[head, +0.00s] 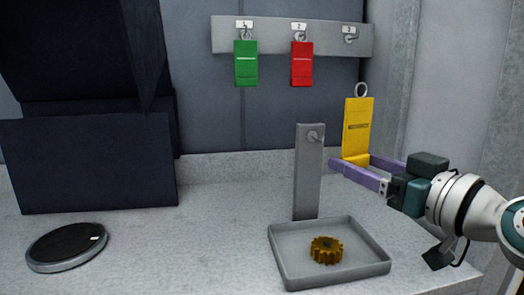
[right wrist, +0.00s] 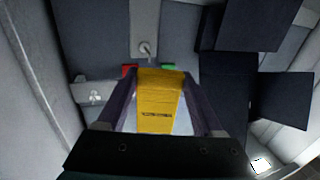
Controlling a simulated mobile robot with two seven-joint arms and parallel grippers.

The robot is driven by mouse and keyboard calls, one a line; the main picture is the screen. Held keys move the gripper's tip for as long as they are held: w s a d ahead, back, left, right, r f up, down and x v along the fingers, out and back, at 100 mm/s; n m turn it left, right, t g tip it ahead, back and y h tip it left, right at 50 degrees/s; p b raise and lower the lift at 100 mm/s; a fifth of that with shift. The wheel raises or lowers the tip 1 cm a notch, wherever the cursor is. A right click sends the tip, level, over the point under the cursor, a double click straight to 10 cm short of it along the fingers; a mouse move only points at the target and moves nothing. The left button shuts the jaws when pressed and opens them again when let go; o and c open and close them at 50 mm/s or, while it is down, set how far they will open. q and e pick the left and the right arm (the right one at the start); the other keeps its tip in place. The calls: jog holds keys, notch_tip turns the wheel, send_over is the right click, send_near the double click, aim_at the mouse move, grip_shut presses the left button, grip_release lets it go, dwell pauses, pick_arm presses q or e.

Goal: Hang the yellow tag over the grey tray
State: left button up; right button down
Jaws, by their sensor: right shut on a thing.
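The yellow tag (head: 358,127) is upright with its metal ring at the top. My right gripper (head: 352,163) is shut on its lower end and holds it in the air, right of the grey post. The tag also shows between the fingers in the right wrist view (right wrist: 158,100). The grey tray (head: 283,258) lies on the counter with a brown gear (head: 326,250) in it. A grey post (head: 308,172) stands at the tray's back edge with an empty peg (head: 314,136) near its top. My left gripper is not in view.
A grey rail (head: 273,36) on the back wall has three numbered hooks. A green tag (head: 246,63) and a red tag (head: 302,64) hang from the first two; hook 3 (head: 350,38) is empty. A round black-topped disc (head: 66,247) lies at left. The counter between disc and tray is clear.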

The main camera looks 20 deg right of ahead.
jog(key=w+f+m+h+b, duration=0.1)
jog(key=f+b, duration=0.2)
jog(key=w+f+m+h+b, duration=0.1)
jog(key=f+h+b, duration=0.1)
jog(key=f, duration=0.2)
jog(key=w+f+m+h+b, duration=0.1)
jog(key=w+f+b, duration=0.1)
jog(key=f+b, duration=0.1)
jog(key=shift+w+d+f+h+b, duration=0.1)
jog(key=shift+d+f+h+b, duration=0.15)
jog(key=shift+h+b, duration=0.15)
jog(key=shift+w+a+f+g+h+b, duration=0.3)
jog(key=shift+w+f+b, duration=0.1)
jog(key=shift+w+b, duration=0.15)
jog(key=b+x, duration=0.2)
jog(key=shift+w+f, duration=0.1)
jog(key=shift+w, duration=0.2)
jog(key=shift+b+x, duration=0.6)
jog(key=shift+x, duration=0.45)
jog(key=shift+s, duration=0.1)
jog(key=shift+d, duration=0.1)
jog(key=shift+f, duration=0.1)
